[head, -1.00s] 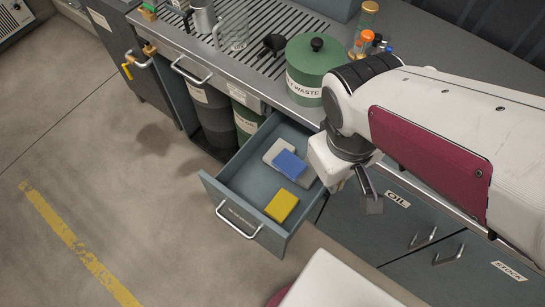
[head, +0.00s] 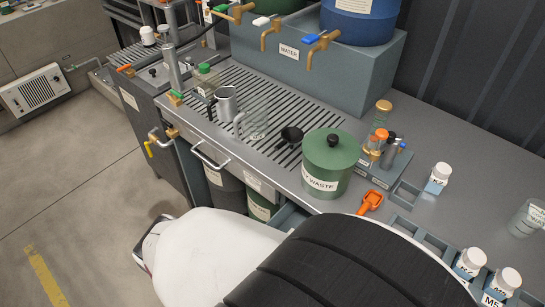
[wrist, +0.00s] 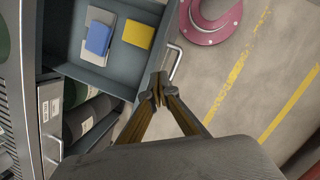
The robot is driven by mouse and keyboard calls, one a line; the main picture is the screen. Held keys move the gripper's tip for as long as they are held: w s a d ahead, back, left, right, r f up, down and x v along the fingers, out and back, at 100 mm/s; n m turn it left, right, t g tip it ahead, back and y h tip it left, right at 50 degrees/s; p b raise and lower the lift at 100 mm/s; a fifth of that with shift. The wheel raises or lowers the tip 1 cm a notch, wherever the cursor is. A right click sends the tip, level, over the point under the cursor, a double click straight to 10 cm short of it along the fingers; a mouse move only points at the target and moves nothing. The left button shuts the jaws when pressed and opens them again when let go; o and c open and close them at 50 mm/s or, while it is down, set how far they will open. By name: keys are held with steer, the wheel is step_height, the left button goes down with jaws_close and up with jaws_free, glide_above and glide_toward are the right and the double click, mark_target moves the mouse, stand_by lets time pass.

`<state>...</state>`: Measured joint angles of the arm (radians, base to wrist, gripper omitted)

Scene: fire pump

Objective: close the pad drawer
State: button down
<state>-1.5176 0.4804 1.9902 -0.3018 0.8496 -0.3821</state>
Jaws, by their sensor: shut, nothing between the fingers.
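The pad drawer (wrist: 108,72) is open in the wrist view, at the top left. In it lie a blue pad (wrist: 98,38), a yellow pad (wrist: 138,34) and a pale grey pad partly under the blue one. Its bar handle (wrist: 175,62) stands out from the front panel. My gripper (wrist: 158,84) is shut and empty, its tips close to the drawer's front near one end of the handle. I cannot tell if they touch. In the head view my arm hides most of the drawer and the gripper's fingertips.
The green waste bin (head: 328,165) stands on the counter, with an orange scoop (head: 370,201) beside it. Labelled containers (wrist: 82,118) stand under the counter beside the drawer. A dark red round base (wrist: 210,22) stands on the floor.

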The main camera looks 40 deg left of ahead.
mark_target(279, 216)
steer(key=s+a+f+n+t+y, duration=0.1)
steer(key=s+a+f+n, duration=0.2)
steer(key=a+n, duration=0.3)
steer(key=s+a+f+n+y, duration=0.1)
steer(key=s+a+f+n, duration=0.3)
steer(key=a+n, duration=0.1)
steer(key=shift+s+a+f+n+t, duration=0.25)
steer(key=shift+a+n+t, duration=0.15)
steer(key=shift+a, duration=0.05)
steer(key=shift+f, duration=0.1)
steer(key=w+f, duration=0.7)
steer(key=f, duration=0.2)
steer(key=shift+w, duration=0.4)
steer(key=shift+w, duration=0.15)
stand_by(0.5)
steer(key=w, duration=2.8)
